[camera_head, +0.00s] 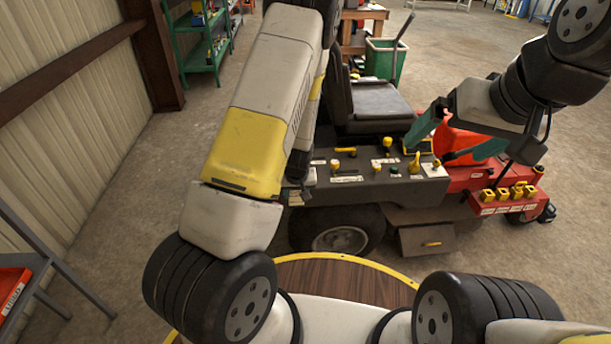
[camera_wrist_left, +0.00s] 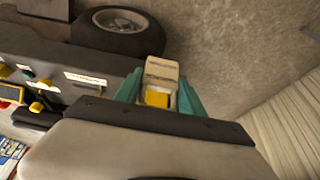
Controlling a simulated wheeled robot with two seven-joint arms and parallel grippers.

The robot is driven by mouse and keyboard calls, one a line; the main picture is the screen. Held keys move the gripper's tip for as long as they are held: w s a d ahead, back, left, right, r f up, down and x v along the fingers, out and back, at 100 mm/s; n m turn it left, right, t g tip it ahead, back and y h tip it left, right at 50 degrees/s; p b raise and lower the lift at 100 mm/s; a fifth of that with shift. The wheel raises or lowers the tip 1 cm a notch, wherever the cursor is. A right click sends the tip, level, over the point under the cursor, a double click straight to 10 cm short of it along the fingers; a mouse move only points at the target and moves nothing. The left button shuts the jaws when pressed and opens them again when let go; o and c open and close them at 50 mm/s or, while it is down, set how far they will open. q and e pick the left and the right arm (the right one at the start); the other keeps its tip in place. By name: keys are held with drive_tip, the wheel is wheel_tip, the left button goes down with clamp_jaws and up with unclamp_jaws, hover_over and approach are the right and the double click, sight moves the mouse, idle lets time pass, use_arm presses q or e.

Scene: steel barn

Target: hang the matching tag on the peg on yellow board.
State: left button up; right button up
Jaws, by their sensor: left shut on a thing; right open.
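My left gripper (camera_wrist_left: 159,82) is shut on a tag with a yellow block (camera_wrist_left: 157,99) and a pale lettered plate (camera_wrist_left: 161,69); the lettering is too small to read. In the head view my left arm hides most of this gripper, beside the console's left end. A small dark board with a yellow frame (camera_head: 426,146) is at the console's right end; its peg cannot be made out. My right gripper (camera_head: 428,154) is open, its teal fingers spread around or in front of the board; I cannot tell whether they touch it.
The mower's dark console (camera_head: 345,188) carries several yellow knobs and white labels. A red rack (camera_head: 500,208) with several yellow-topped, labelled pieces sits at its right. A black seat (camera_head: 370,100) stands behind. A wheel (camera_head: 340,238) is below; open floor lies left.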

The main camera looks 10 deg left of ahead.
use_arm(q)
drive_tip(key=shift+w+a+f, duration=0.15)
drive_tip(key=shift+w+a, duration=0.3)
drive_tip(key=shift+w, duration=1.1)
drive_tip(key=shift+w+a+f, duration=0.15)
drive_tip(key=shift+w+a, duration=0.3)
drive_tip(key=shift+w, duration=1.05)
drive_tip(key=shift+w+a+f, duration=0.15)
drive_tip(key=shift+w+a, duration=0.3)
drive_tip(key=shift+w, duration=1.1)
drive_tip(key=shift+w+a+f, duration=0.2)
drive_tip(key=shift+w, duration=0.4)
drive_tip(key=shift+w+a+f, duration=0.15)
drive_tip(key=shift+w+f, duration=0.05)
drive_tip(key=shift+w, duration=0.4)
drive_tip(key=o, duration=1.8)
drive_tip(key=shift+r, duration=0.1)
